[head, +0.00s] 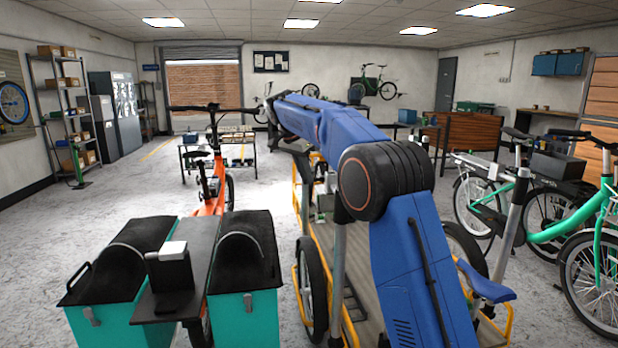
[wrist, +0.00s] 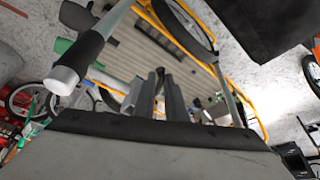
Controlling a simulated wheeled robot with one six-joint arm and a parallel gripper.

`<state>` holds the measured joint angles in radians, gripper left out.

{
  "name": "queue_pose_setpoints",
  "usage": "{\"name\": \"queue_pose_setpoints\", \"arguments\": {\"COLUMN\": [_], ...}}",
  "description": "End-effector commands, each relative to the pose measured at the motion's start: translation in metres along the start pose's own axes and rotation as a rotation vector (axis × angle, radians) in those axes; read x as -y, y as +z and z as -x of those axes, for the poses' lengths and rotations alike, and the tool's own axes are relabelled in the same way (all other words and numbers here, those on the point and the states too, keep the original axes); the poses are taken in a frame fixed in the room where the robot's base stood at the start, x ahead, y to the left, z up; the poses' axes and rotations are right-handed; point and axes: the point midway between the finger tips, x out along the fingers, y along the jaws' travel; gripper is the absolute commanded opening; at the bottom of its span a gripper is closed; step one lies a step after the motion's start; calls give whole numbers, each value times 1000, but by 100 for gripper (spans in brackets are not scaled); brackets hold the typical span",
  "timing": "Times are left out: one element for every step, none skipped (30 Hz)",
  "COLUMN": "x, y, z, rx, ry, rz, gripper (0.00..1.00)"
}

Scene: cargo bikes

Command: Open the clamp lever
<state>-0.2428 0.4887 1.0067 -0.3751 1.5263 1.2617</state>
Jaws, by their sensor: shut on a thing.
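In the wrist view my gripper (wrist: 158,88) points down over a ribbed platform with a yellow rail. Its two grey fingers are close together, shut on a small dark piece, which I take to be the clamp lever. The fingers and the dark gripper body hide most of it, so its angle cannot be told. In the head view my blue arm reaches forward over the yellow-railed platform (head: 352,262), and the gripper and lever are hidden behind it. A dark handle with a pale end cap (wrist: 68,80) is left of my gripper in the wrist view.
Teal boxes with black lids (head: 243,311) stand at the front left, near an orange bike (head: 213,205). Green bikes (head: 562,229) stand close on the right. A grey post (head: 339,265) rises beside my arm. Open floor (head: 80,228) lies to the left.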

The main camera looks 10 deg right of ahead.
Motion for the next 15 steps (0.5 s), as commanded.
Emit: {"name": "queue_pose_setpoints", "arguments": {"x": [3, 4, 6, 7, 8, 10, 10, 11, 12, 12, 13, 14, 14, 14, 15], "y": [0, 0, -1, -1, -1, -2, -2, -2, -2, -3, -3, -3, -3, -3, -4], "z": [-1, -1, -1, -1, -2, -2, -2, -2, -2, -2, -2, -2, -2, -2, -2], "rx": [1, 1, 1, 1, 1, 1, 1, 1, 2, 2, 2, 2, 2, 2, 2], "ry": [14, 22, 30, 37, 43, 51, 56, 61, 66, 71, 74, 79, 81, 83, 85], "rz": [-28, -48, -71, -86, -102, -120, -133, -145, -158, -167, -176, -185, -191, -196, -203], "gripper": [0, 0, 0, 0, 0, 0, 0, 0, 0, 0, 0, 0, 0, 0, 0]}}
